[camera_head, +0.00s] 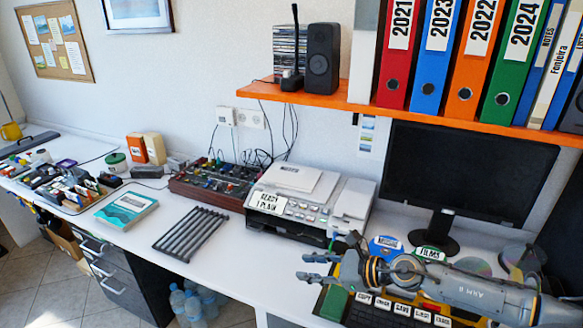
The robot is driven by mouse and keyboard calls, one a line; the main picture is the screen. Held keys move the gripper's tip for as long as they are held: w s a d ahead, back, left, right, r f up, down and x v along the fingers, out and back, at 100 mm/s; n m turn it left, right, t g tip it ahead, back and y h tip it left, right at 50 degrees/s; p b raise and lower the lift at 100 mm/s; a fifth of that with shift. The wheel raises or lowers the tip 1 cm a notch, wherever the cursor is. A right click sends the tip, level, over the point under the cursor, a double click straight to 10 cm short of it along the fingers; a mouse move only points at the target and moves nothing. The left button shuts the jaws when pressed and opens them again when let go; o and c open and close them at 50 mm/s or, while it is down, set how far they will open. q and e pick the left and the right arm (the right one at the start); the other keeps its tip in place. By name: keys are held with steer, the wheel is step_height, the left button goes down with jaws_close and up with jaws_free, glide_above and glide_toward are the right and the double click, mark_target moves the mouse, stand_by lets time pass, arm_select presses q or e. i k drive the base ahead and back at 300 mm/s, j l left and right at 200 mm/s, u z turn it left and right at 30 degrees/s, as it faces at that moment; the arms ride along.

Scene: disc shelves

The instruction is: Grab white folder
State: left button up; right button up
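A slim white folder (553,78) with a label reading roughly "Fonjeira" stands upright on the orange shelf at the upper right. It is between two blue folders, and only its spine shows. My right gripper (306,267) is low over the desk, in front of the printer, with its arm coming in from the right. Its fingers are apart and point left, with nothing between them. It is well below and to the left of the white folder, not touching it. My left gripper is not in view.
Red, blue, orange and green binders (522,58) fill the orange shelf (330,99) left of the white folder. A dark monitor (465,170) stands below the shelf. A printer (312,200), a keyboard (385,318) and discs crowd the desk. A black speaker (322,58) sits at the shelf's left end.

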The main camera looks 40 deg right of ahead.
mark_target(299, 179)
steer(key=i+l, duration=1.05)
steer(key=l, duration=0.15)
